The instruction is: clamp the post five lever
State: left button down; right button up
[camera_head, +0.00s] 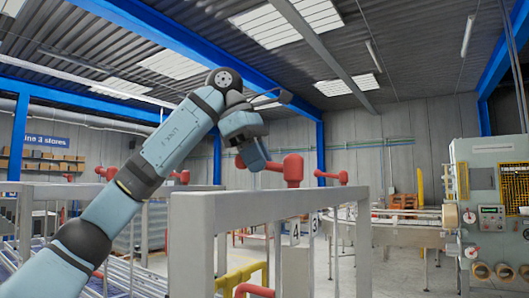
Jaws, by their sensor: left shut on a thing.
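A red lever (292,171) stands on top of a grey frame, its arm reaching left. My left gripper (252,163) comes down over the left part of this arm and is shut on it. The gripper hides part of the lever arm, and a red end shows just left of the fingers. No number for this lever can be read, so I cannot tell whether it is post five. My right gripper is not in view.
Number plates 4 (295,232) and 3 (314,225) hang on posts behind the frame. The near grey frame (240,209) crosses the middle. More red levers stand left and right. A control cabinet (492,190) and conveyor (400,222) are at right.

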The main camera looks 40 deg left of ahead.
pick_arm(q)
jog(key=shift+w+a+m+g+h+p, duration=0.15)
jog(key=shift+w+m+g+p, duration=0.1)
jog(key=shift+w+m, duration=0.25)
jog(key=shift+w+m+g+h+p, duration=0.15)
jog(key=shift+w+m+g+p, duration=0.1)
jog(key=shift+m, duration=0.45)
jog(key=c, duration=1.1)
grip_release()
jog(key=shift+o, duration=0.2)
jog(key=shift+a, duration=0.35)
jog(key=shift+d, duration=0.1)
jog(key=v, duration=1.3)
jog(key=shift+a+r, duration=0.25)
jog(key=shift+r, duration=0.05)
jog(key=shift+f, duration=0.1)
